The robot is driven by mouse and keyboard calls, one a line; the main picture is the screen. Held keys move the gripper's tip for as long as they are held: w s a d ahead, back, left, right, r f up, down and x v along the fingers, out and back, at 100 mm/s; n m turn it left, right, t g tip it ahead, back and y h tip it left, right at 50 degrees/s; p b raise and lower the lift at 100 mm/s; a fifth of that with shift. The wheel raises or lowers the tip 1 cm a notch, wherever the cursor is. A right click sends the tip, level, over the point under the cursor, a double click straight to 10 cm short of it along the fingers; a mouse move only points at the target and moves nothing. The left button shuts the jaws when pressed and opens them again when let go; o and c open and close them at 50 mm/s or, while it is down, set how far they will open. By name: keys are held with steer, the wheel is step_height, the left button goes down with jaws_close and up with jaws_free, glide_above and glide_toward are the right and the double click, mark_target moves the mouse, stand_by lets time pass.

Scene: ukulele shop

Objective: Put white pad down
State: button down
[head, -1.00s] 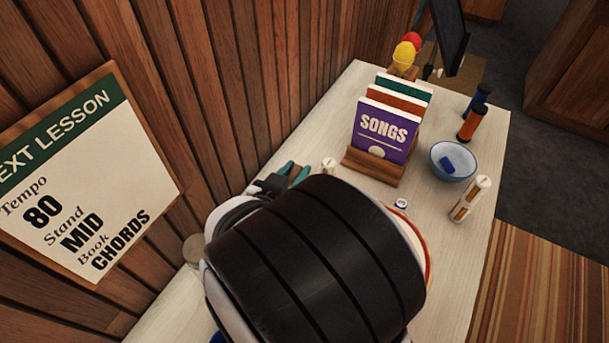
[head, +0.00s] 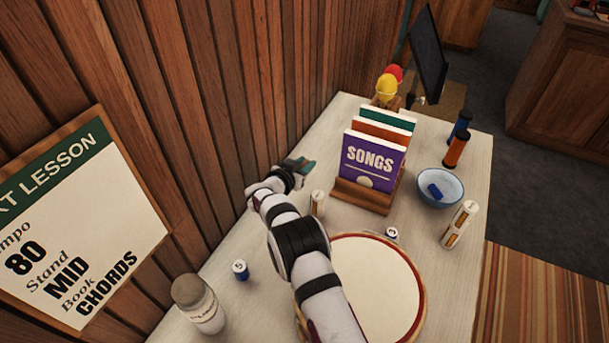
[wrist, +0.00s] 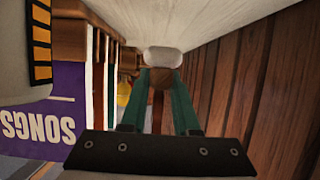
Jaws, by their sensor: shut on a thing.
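The white pad (wrist: 163,57) shows in the wrist view as a pale rounded block at the tips of my gripper's green fingers. My gripper (wrist: 160,76) is shut on it. In the head view my gripper (head: 302,165) reaches over the wall-side edge of the table, left of the songbook rack. The pad cannot be made out there. Whether the pad touches the table (head: 228,245) is unclear.
The songbook rack (head: 362,196) stands right of my gripper, with a small white cylinder (head: 318,203) nearby. A round drum (head: 378,285) lies partly under my arm. A blue bowl (head: 440,200), a striped tube (head: 459,225) and a jar (head: 197,304) also stand here. The plank wall (head: 230,100) is close.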

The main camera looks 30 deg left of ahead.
steer(key=shift+f, duration=1.85)
steer(key=shift+f, duration=0.1)
steer(key=c, duration=0.7)
jaws_free()
steer(key=shift+o, duration=0.2)
